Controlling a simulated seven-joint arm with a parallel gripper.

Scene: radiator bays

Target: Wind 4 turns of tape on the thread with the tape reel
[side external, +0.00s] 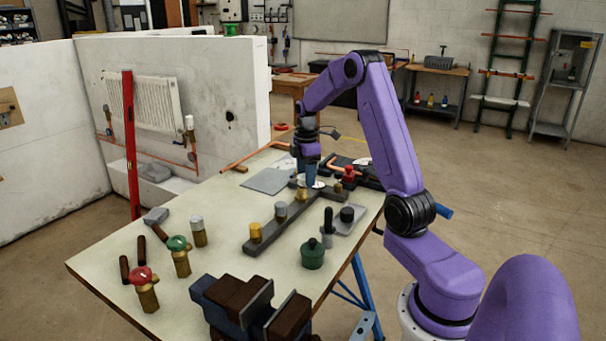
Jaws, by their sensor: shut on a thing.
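My gripper (311,178) points down over the far part of the bench, at the far end of a dark rail. It is shut on a small white thing (317,185), which seems to be the tape reel. The dark grey rail (268,235) bears several upright brass and grey fittings. The brass fitting (302,195) nearest my gripper stands just in front of the white thing, and I cannot tell whether they touch. The thread and any tape on it are too small to make out.
Valves with a red handwheel (140,275) and a green handwheel (177,243) stand at the bench's left front. A vise (238,300) is at the front edge. A green pot (313,254) stands right of the rail. Copper pipe (250,157) lies at the far left.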

